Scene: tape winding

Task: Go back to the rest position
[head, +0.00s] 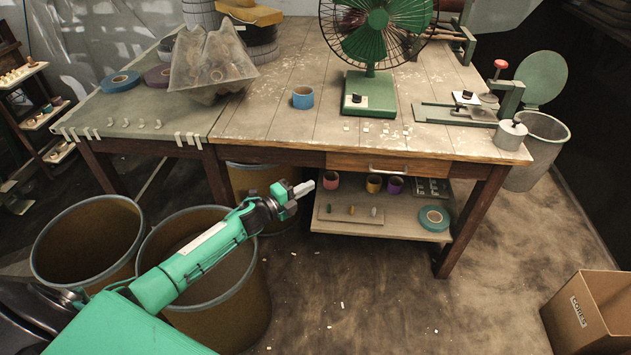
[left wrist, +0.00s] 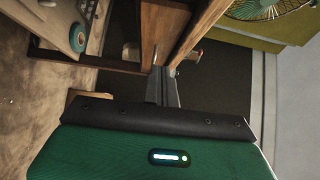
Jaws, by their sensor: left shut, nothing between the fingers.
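My left gripper (head: 304,188) is shut and empty in the head view. It is held out in front of the wooden workbench (head: 262,130), below the tabletop's front edge and left of the lower shelf. In the left wrist view its closed fingers (left wrist: 163,88) point toward the bench's wooden parts. My right gripper is not in either view.
Two large bins (head: 88,240) and (head: 222,310) stand under and beside my left arm. The lower shelf (head: 345,222) holds small cups and a teal tape roll (head: 434,218). A green fan (head: 370,95) stands on the bench. A cardboard box (head: 590,312) is at right. The middle floor is mostly clear.

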